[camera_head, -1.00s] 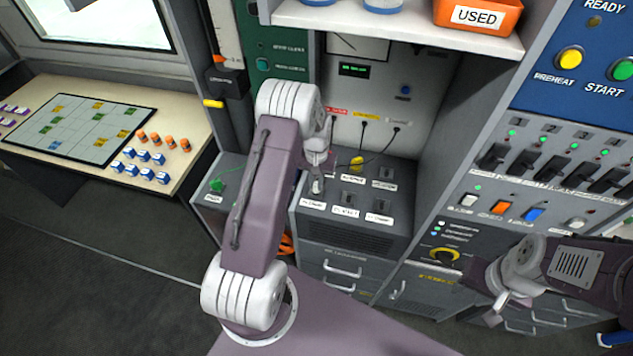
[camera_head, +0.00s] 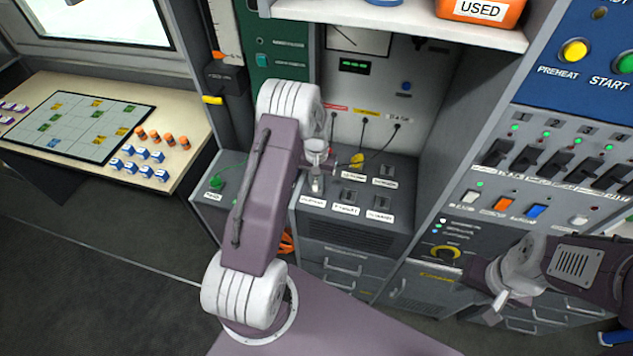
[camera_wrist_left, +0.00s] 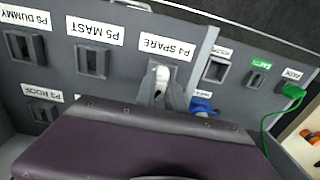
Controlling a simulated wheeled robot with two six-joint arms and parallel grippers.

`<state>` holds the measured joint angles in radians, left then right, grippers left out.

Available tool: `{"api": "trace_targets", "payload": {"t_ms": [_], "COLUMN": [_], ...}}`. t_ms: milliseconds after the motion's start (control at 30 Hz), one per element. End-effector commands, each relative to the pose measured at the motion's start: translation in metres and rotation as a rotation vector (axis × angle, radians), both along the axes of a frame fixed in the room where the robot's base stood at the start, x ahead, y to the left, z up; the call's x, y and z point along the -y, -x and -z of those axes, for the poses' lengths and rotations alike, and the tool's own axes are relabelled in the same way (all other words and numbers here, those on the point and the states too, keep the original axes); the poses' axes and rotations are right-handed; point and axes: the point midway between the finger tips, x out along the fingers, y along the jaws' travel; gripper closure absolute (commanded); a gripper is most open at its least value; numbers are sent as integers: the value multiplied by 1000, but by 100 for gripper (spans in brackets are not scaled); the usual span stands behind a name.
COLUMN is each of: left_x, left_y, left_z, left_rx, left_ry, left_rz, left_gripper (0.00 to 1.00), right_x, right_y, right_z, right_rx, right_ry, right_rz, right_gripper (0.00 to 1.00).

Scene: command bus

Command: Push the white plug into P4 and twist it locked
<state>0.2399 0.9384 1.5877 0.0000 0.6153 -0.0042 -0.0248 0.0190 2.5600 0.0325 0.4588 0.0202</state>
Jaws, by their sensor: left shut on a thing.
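The white plug (camera_wrist_left: 161,76) is at the socket labelled P4 SPARE (camera_wrist_left: 168,46) in the left wrist view, its pale body between my fingers. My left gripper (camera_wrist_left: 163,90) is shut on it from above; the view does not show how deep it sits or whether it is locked. In the head view my left gripper (camera_head: 316,178) is low over the left part of the socket panel (camera_head: 325,208), partly hidden by my wrist. My right gripper (camera_head: 495,312) hangs at the lower right, away from the panel; its fingers are unclear.
A yellow plug (camera_head: 357,160) stands at the back of the panel. A blue plug (camera_wrist_left: 203,105) and a green plug (camera_wrist_left: 293,90) with a green cable are beside P4. Sockets P5 MAST (camera_wrist_left: 92,62) and P6 DUMMY (camera_wrist_left: 24,46) look empty. A shelf (camera_head: 400,25) overhangs the panel.

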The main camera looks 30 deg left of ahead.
Motion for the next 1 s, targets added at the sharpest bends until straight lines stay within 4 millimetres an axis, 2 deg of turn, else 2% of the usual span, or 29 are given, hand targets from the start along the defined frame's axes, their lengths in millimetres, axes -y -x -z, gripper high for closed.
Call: {"api": "trace_targets", "payload": {"t_ms": [67, 200, 300, 533, 800, 1000], "left_x": [0, 0, 0, 0, 0, 0], "left_y": [1, 1, 1, 1, 1, 1], "left_z": [0, 0, 1, 1, 1, 1], "left_rx": [-2, -3, -2, -2, -2, -2], "left_ry": [0, 1, 0, 0, 0, 0], "left_rz": [23, 242, 339, 357, 689, 701], "left_gripper": [100, 100, 100, 100, 100, 100], "right_x": [0, 0, 0, 0, 0, 0], "right_y": [0, 0, 0, 0, 0, 0], "right_z": [0, -3, -3, -3, -5, -5], "right_rx": [0, 0, 0, 0, 0, 0], "right_ry": [0, 0, 0, 0, 0, 0], "right_rz": [0, 0, 0, 0, 0, 0], "right_gripper": [64, 64, 64, 64, 64, 64]}}
